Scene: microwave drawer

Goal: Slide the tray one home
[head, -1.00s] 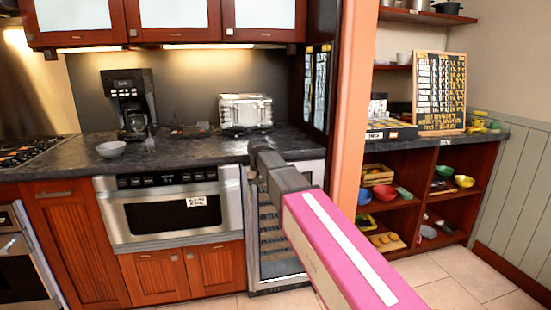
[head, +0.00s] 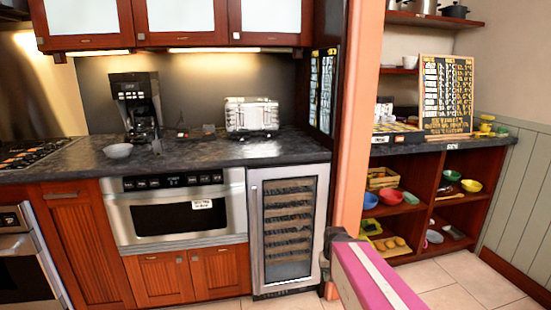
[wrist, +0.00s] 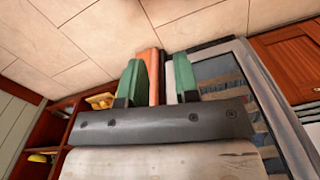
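A steel microwave drawer (head: 150,220) is built in under the counter in the head view, with a dark window and a white label (head: 202,204) whose text I cannot read. Its front looks flush or nearly so; I cannot tell whether it stands out a little. No separate tray is visible. My gripper (wrist: 157,68) shows two green fingers in the wrist view, apart with nothing held between them.
The glass-door wine cooler (head: 289,230) stands between the drawer and the orange post (head: 352,130). Red-brown cabinet doors (head: 188,277) sit below the drawer. Open shelves (head: 437,190) with bowls are at right. The dark counter (head: 70,165) holds a coffee maker (head: 137,105) and toaster (head: 251,114).

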